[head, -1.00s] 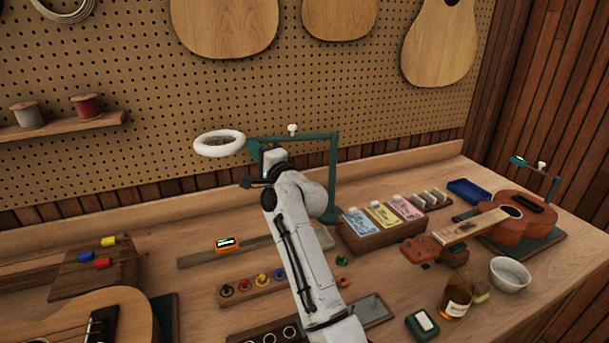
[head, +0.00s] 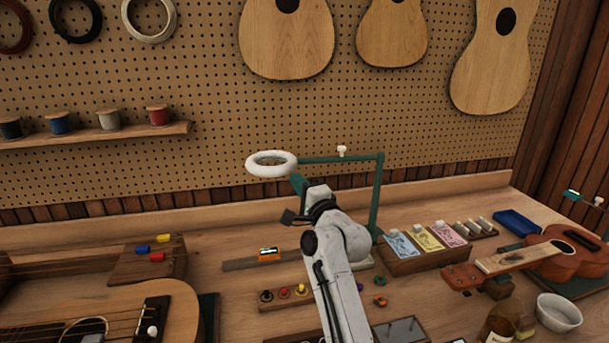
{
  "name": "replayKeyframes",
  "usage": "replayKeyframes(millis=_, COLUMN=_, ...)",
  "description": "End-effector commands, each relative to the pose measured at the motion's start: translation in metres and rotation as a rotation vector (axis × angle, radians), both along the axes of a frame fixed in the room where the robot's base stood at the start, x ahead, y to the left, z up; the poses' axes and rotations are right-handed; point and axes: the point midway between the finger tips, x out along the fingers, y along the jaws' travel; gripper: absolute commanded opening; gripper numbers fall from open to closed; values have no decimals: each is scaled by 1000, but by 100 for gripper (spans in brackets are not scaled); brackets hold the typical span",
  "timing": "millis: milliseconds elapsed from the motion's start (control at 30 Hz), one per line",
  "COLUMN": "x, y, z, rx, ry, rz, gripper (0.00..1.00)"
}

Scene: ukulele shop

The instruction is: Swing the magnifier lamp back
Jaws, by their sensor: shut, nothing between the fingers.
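The magnifier lamp has a white ring head (head: 271,163) at the end of a thin green arm (head: 335,159). The arm runs right to an upright green post (head: 377,195) at the back of the bench. A small pale knob sits on top of the arm. My gripper (head: 298,183) is at the far end of my white arm, just below and right of the ring. It is shut and holds nothing. I cannot tell whether it touches the lamp. My arm hides part of the bench in front of the post.
A box of coloured packets (head: 424,250) stands right of the post. A ukulele (head: 545,255) and a white bowl (head: 558,313) are at the right. An orange-ended tool (head: 269,254) lies left of my arm. A spool shelf (head: 85,139) is on the pegboard.

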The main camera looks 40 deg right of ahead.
Motion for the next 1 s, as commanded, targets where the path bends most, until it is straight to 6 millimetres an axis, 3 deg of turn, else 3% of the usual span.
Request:
replayKeyframes(millis=400, x=-48, y=34, z=-11, rx=-2, ry=-5, rz=-10, gripper=0)
replayKeyframes(millis=1000, x=-55, y=37, z=-11, rx=-2, ry=-7, rz=-15, gripper=0)
